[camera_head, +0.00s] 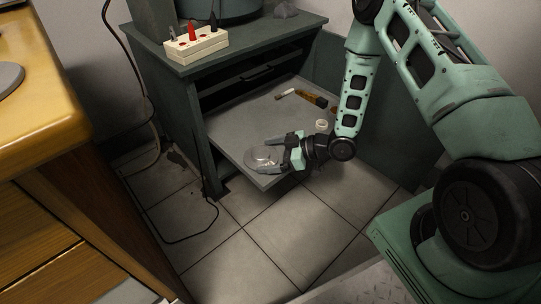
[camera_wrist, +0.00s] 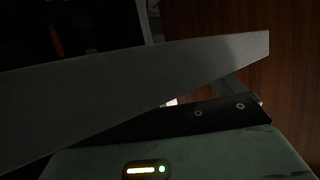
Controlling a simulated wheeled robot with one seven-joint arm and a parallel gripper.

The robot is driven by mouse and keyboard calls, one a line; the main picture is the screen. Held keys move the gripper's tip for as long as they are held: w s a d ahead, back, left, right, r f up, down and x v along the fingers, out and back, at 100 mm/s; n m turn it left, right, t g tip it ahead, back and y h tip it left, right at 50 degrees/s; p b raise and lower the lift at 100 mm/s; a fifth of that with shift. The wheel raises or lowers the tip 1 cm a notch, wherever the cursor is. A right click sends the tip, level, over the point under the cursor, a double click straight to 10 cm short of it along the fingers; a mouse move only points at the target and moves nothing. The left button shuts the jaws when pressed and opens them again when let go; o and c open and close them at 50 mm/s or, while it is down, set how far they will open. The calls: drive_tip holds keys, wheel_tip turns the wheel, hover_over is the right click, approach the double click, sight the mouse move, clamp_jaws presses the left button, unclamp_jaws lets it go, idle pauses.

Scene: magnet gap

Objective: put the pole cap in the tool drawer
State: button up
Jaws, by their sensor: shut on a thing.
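The pole cap (camera_head: 262,161) looks like a pale, shiny round disc in the head view. It sits between the fingers of my gripper (camera_head: 272,152), which is shut on it. The tool drawer (camera_head: 238,132) is pulled out of the dark cabinet, with a flat grey floor. My gripper and the cap are over the drawer's front part, near its front edge. I cannot tell whether the cap touches the drawer floor. In the dark wrist view, a grey slab crosses the picture above one black finger; the cap is not clearly seen there.
A white-tipped tool (camera_head: 286,93), a brown-handled tool (camera_head: 314,99) and a small white ring (camera_head: 321,125) are on the drawer's right side. A holder with coloured tools (camera_head: 196,46) stands on the cabinet top. A wooden desk (camera_head: 60,95) is at left. The drawer's left-middle floor is clear.

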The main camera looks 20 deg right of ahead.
drive_tip(key=o, duration=1.2)
drive_tip(key=shift+f, duration=0.1)
